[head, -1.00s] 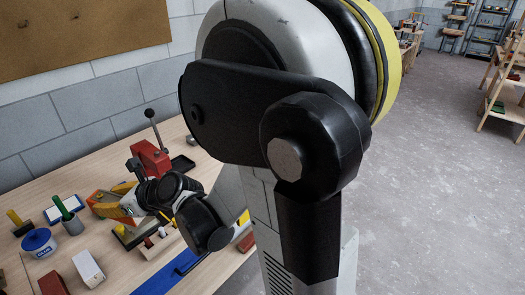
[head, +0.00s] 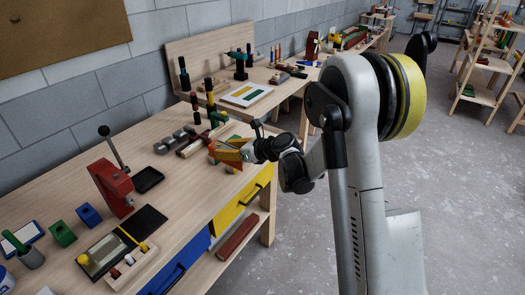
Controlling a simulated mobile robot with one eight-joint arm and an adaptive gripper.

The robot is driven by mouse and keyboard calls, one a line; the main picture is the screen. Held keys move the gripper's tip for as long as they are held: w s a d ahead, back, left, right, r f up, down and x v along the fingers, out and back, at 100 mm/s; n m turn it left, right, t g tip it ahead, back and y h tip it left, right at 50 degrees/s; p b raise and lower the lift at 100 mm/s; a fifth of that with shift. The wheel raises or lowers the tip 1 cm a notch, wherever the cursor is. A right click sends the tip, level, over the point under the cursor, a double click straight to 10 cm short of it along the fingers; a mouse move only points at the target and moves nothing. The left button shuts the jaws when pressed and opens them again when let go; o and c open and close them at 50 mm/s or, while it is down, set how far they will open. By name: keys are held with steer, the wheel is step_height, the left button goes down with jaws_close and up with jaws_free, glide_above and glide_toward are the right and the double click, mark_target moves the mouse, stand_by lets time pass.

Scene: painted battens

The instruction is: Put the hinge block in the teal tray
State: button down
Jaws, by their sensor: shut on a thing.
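My gripper (head: 222,153), with orange and yellow fingers, is at the right part of the near workbench, over its front edge area above the yellow drawer. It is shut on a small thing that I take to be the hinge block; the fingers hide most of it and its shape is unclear. Small green and red patches show around the fingers, and I cannot tell which belong to the held thing. I cannot make out a teal tray for certain.
The workbench (head: 55,190) carries a red press (head: 113,190), a black tray (head: 148,180), a green block (head: 62,234), a blue block (head: 88,215) and a row of grey blocks (head: 177,140). A second bench (head: 278,98) stands beyond. Open floor (head: 455,190) lies right.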

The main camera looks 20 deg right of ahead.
steer(key=w+a+f+b, duration=0.2)
steer(key=w+a+f, duration=0.1)
steer(key=w+a, duration=0.1)
steer(key=w+a+f+b, duration=0.2)
steer(key=w+a+f, duration=0.2)
steer(key=shift+w+f, duration=0.1)
steer(key=shift+f, duration=0.15)
steer(key=shift+d+f+b, duration=0.1)
steer(key=shift+f+b, duration=0.7)
steer(key=shift+f, duration=1.05)
steer(key=shift+f, duration=0.25)
steer(key=c, duration=0.9)
jaws_free()
steer(key=shift+r, duration=0.1)
steer(key=shift+c, duration=0.2)
